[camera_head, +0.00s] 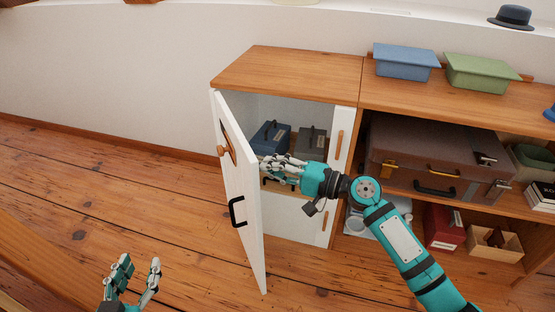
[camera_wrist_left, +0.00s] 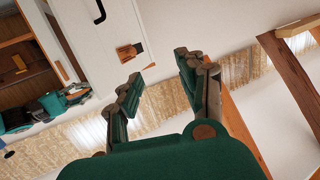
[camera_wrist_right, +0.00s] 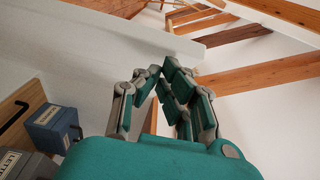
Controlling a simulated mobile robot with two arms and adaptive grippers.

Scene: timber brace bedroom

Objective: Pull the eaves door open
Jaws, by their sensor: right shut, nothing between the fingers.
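The white eaves door (camera_head: 243,200) stands swung out from the low cupboard, hinged side at the back left, with a black pull handle (camera_head: 237,211) and a wooden turn-latch (camera_head: 226,150) on its outer face. It also shows in the left wrist view (camera_wrist_left: 105,30). My right gripper (camera_head: 266,166) is shut and empty, in the opening by the door's inner face; whether it touches the door I cannot tell. It also shows in the right wrist view (camera_wrist_right: 160,78). My left gripper (camera_head: 138,266) is open and empty, low at the left, apart from the door.
Blue and grey boxes (camera_head: 271,138) sit inside the cupboard. To the right, shelves hold a brown suitcase (camera_head: 435,155), a red box (camera_head: 443,228) and a wooden crate (camera_head: 495,243). Blue and green lidded bins (camera_head: 405,62) stand on top. The plank floor left of the door is clear.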

